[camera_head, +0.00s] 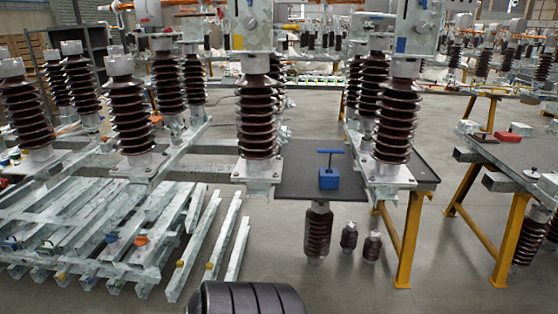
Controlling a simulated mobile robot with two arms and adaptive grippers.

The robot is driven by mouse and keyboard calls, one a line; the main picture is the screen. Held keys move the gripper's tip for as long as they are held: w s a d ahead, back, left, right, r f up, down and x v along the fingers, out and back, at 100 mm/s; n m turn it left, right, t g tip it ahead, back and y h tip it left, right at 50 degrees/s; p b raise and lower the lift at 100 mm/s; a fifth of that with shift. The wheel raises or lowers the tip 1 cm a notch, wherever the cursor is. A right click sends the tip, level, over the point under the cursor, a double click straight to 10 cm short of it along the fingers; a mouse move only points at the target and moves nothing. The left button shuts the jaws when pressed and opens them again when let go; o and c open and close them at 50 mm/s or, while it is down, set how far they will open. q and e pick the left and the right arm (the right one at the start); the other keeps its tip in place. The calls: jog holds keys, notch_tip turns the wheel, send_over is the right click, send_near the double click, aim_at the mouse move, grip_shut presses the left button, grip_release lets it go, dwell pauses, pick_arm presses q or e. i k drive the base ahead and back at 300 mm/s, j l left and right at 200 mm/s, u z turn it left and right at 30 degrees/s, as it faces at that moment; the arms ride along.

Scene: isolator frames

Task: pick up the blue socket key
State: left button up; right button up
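The blue socket key (331,155) shows as a T-shaped handle standing upright, its crossbar level. Its lower end meets a blue block (328,180), and I cannot tell whether it goes into the block or only stands on it. The block sits near the front edge of a dark tabletop (295,184), between two tall brown ribbed insulators.
One ribbed insulator (257,115) stands left of the key and another (396,120) right of it, both on metal frames. Yellow legs (409,240) support the table. Several metal beams (100,230) lie at the left. Open floor (445,285) shows at the front right.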

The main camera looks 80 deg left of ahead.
aim_at(330, 151)
jog(key=u, duration=2.15)
